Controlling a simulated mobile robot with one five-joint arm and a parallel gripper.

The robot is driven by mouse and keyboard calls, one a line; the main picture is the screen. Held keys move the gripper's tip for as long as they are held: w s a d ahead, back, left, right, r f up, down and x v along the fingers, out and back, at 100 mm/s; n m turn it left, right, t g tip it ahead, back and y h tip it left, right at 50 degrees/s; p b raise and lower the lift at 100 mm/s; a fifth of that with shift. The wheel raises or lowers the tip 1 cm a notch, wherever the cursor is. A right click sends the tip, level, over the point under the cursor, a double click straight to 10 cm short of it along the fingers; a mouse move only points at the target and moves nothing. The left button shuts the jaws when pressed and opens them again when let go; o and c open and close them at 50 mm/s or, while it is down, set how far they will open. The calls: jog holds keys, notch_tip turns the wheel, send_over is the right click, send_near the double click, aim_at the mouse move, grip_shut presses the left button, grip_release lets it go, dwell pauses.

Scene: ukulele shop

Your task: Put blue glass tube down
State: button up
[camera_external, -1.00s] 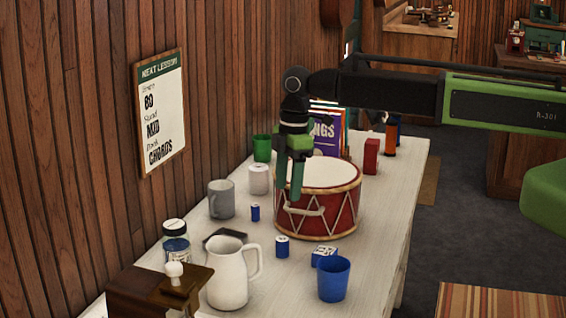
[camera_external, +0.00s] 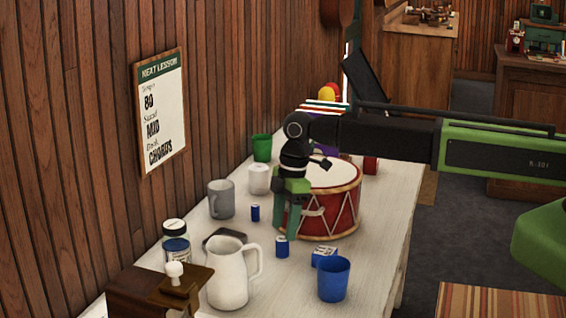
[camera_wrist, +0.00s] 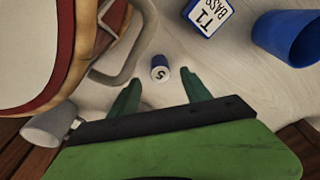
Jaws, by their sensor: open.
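A small blue tube (camera_external: 282,246) stands upright on the white table, in front of the drum. In the wrist view, a small blue cylinder with a pale top marked like a 5 (camera_wrist: 160,68) stands just beyond the fingertips, centred between them. I take it for the same tube; its glass cannot be made out. My gripper (camera_external: 285,234) points down close above it, open, with nothing between its fingers (camera_wrist: 160,82). A second small blue cylinder (camera_external: 255,212) stands further back, nearer the wall.
The red drum (camera_external: 335,222) stands right beside my gripper. A blue-and-white box (camera_external: 324,254), a blue cup (camera_external: 333,280) and a white pitcher (camera_external: 228,275) stand in front. A grey mug (camera_external: 221,200) is on the wall side. Bare tabletop shows around the tube.

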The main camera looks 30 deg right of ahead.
aim_at(283, 239)
jog(key=f+b, duration=0.5)
jog(key=shift+a+f, duration=0.2)
jog(key=shift+a, duration=0.15)
jog(key=shift+r, duration=0.2)
grip_shut()
